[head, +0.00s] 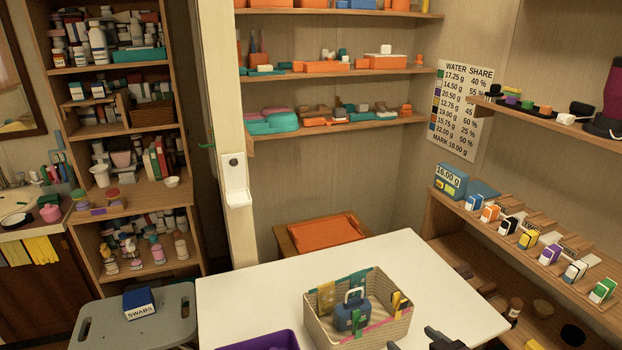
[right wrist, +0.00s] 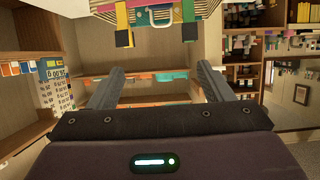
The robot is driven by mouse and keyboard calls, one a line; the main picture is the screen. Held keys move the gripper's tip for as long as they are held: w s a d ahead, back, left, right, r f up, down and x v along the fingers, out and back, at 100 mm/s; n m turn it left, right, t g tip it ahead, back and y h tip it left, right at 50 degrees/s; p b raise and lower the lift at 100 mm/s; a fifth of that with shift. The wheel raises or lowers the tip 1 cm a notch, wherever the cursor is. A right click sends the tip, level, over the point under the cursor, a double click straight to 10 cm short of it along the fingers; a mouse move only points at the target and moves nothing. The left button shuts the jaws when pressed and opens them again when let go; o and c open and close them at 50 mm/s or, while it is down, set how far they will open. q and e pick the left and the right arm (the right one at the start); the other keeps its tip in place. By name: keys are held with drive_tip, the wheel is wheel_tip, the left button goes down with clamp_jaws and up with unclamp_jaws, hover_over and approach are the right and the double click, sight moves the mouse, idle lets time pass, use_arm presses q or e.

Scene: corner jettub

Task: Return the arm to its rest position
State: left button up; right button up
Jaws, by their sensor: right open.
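My right gripper (head: 414,339) shows only in part at the bottom edge of the head view, just right of the woven basket on the white table. In the right wrist view my right gripper (right wrist: 160,68) has its two dark fingers wide apart with nothing between them. The rest of my right arm is hidden below the head view. My left gripper is in neither view.
The white table (head: 240,292) carries the woven basket (head: 372,335), which holds a blue case (head: 352,312), and a purple bin (head: 262,342). A shelf of small boxes (head: 528,238) stands close on the right. The table's back half is clear.

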drive_tip(key=d+f+m+g+h, duration=0.1)
drive_tip(key=d+f, duration=0.2)
drive_tip(key=f, duration=0.3)
drive_tip(key=s+d+f+h, duration=0.1)
drive_tip(key=d+f, duration=0.1)
drive_tip(key=f, duration=0.4)
drive_tip(key=d+f+m+g+h, duration=0.1)
drive_tip(key=d+f, duration=0.2)
drive_tip(key=f, duration=0.3)
drive_tip(key=s+d+f+g+h, duration=0.15)
drive_tip(key=s+f, duration=0.25)
drive_tip(key=f, duration=0.4)
drive_tip(key=s+d+f+g, duration=0.1)
drive_tip(key=s+f+g, duration=0.1)
drive_tip(key=s+f, duration=0.4)
drive_tip(key=s+a+f+g, duration=0.3)
drive_tip(key=s+f, duration=0.6)
drive_tip(key=s, duration=0.5)
drive_tip(key=s+a+f+g, duration=0.3)
drive_tip(key=s+a+f, duration=0.2)
drive_tip(key=s+f, duration=0.5)
drive_tip(key=s, duration=0.3)
drive_tip(key=shift+s+a+f, duration=0.15)
drive_tip(key=shift+s+a, duration=0.05)
drive_tip(key=shift+s, duration=0.15)
